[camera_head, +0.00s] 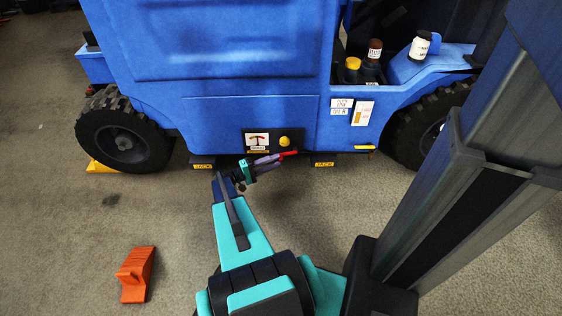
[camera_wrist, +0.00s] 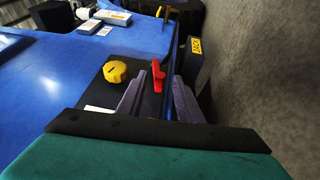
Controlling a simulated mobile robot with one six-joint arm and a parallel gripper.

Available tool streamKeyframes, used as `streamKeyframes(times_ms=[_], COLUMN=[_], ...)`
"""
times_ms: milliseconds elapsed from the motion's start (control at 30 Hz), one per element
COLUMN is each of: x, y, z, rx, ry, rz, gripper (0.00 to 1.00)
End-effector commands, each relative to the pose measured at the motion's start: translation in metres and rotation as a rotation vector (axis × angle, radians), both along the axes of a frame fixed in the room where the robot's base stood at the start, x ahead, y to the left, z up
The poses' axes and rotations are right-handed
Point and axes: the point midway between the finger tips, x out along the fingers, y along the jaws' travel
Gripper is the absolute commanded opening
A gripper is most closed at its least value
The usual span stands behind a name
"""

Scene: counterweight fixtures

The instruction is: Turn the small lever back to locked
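The small red lever (camera_wrist: 158,76) is on a dark panel (camera_wrist: 120,92) on the blue vehicle's side, beside a yellow knob (camera_wrist: 115,71). In the head view the red lever (camera_head: 289,154) shows just past the fingertips of my gripper (camera_head: 277,157), below the yellow knob (camera_head: 284,141). In the wrist view my gripper (camera_wrist: 160,84) has its two purple fingers apart, one on each side of the lever. I see a gap between the fingers and the lever; I cannot tell whether either touches it. The lever's base is partly hidden in the head view.
The blue vehicle (camera_head: 230,115) fills the back, with a gauge (camera_head: 257,140) left of the knob and JACK labels (camera_head: 324,164) along its lower edge. An orange wedge (camera_head: 136,274) lies on the floor at left. A yellow chock (camera_head: 100,167) is by the left wheel.

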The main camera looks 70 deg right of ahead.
Motion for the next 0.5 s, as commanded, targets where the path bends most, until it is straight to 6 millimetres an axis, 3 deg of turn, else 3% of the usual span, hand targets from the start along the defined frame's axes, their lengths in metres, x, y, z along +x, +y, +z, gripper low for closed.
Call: streamKeyframes(times_ms=[200,500], x=[-0.02,-0.028], y=[-0.018,-0.027], z=[0.001,0.003], rx=[0.0,0.001], ry=[0.0,0.001], rz=[-0.001,0.0], gripper=[0.33,0.33])
